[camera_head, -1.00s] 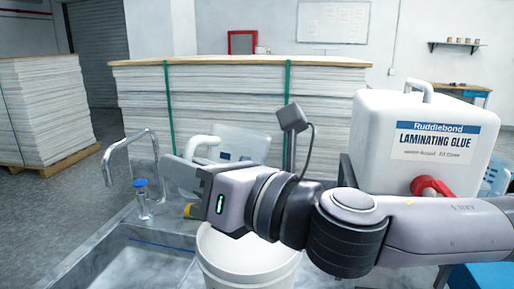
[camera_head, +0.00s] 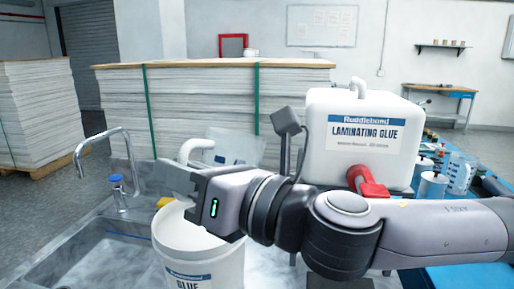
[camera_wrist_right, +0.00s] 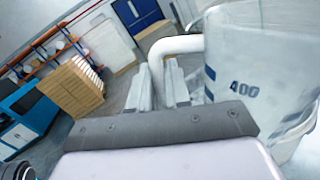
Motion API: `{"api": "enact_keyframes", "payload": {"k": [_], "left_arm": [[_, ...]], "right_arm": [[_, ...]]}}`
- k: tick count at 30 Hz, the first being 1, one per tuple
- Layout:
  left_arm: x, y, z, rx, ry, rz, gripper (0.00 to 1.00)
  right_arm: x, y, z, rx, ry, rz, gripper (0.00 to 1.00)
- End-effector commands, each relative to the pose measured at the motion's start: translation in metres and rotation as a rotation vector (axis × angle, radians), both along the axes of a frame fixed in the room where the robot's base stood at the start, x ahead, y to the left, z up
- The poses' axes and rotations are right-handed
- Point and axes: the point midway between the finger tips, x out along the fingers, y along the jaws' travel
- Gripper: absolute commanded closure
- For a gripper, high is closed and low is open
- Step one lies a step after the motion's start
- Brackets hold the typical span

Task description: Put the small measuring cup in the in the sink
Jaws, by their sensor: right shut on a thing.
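My right gripper (camera_head: 178,178) is shut on the white handle of a clear measuring cup (camera_head: 236,147), holding it up behind the white glue bucket's rim. In the right wrist view, the fingers (camera_wrist_right: 160,85) close around the handle (camera_wrist_right: 178,46), and the cup (camera_wrist_right: 262,75) with its blue 400 mark is to the right. The gripper and wrist hide part of the cup in the head view. The sink basin (camera_head: 62,262) is at the lower left, left of the gripper. My left gripper is not in view.
The glue bucket (camera_head: 205,262) stands right of the basin. A large glue container (camera_head: 345,165) is behind my right arm. Another clear cup (camera_head: 460,173) stands at the right.

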Motion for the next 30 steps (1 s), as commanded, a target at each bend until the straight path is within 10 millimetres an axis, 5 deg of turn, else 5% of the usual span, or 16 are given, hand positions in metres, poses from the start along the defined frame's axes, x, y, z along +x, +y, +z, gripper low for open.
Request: {"api": "enact_keyframes", "payload": {"k": [30], "left_arm": [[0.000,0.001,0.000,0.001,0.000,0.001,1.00]], "right_arm": [[-0.001,-0.236,-0.217,-0.007,0.007,-0.803,1.00]]}}
